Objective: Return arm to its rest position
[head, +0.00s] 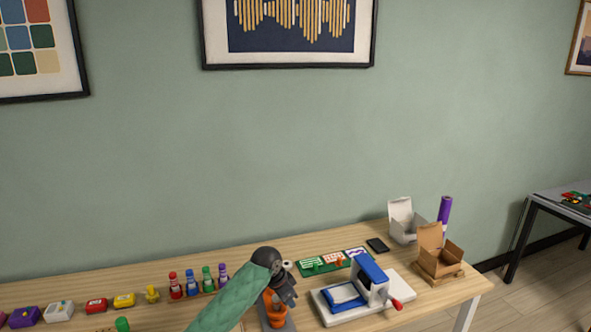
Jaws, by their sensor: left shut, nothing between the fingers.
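My left arm with its green sleeve comes up from the bottom edge. Its dark left gripper (291,298) is over the middle of the wooden table (130,275). The gripper is shut and empty. An orange object (273,308) on a grey base shows just below and beside the gripper, partly hidden by my arm; I cannot tell if they touch. My right gripper is not in view.
Right of the gripper stands a white and blue press (370,275) with a red handle. A green board with cards (322,263) lies behind. Small bottles (191,284) stand left. Open boxes (440,257) and a purple roll (444,215) stand far right.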

